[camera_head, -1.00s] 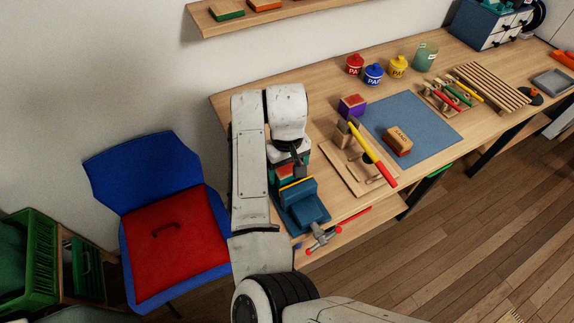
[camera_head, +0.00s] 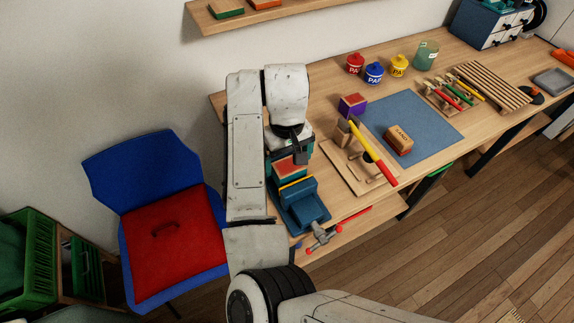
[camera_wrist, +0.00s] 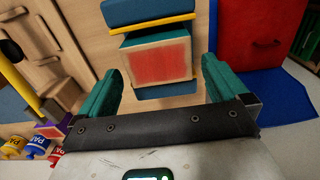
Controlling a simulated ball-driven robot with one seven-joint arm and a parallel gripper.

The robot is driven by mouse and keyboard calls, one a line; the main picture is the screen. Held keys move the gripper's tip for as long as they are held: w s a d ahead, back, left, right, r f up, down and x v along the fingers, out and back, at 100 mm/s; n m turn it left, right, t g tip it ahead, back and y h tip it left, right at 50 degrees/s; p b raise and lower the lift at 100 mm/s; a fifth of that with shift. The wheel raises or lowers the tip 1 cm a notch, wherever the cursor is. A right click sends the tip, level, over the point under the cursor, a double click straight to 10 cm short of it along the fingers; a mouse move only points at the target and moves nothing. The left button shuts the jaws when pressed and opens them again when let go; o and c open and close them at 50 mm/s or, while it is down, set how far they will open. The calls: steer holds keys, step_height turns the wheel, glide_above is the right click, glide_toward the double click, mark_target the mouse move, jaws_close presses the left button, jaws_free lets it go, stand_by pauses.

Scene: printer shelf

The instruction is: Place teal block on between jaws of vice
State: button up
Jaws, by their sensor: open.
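The teal block (camera_head: 288,168) has a red top with a wooden rim, and its side shows teal in the wrist view (camera_wrist: 158,63). It sits at the blue vice (camera_head: 303,207) on the bench's left end. In the wrist view, blue vice parts (camera_wrist: 150,11) show on both sides of the block, so it appears to lie between the jaws. Whether the jaws touch it I cannot tell. My gripper (camera_head: 293,152) is open just above the block. In the wrist view its teal fingers (camera_wrist: 160,72) stand apart to either side of the block, with visible gaps.
A wooden tool board (camera_head: 345,182) with a hammer lies right of the vice. A purple box (camera_head: 352,105), a blue mat (camera_head: 435,135) and paint pots (camera_head: 373,73) stand farther right. A blue and red chair (camera_head: 170,230) is left of the bench.

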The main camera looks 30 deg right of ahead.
mark_target(287, 163)
step_height(287, 163, up, 8)
steer(key=shift+r+p, duration=0.15)
steer(key=shift+p, duration=0.2)
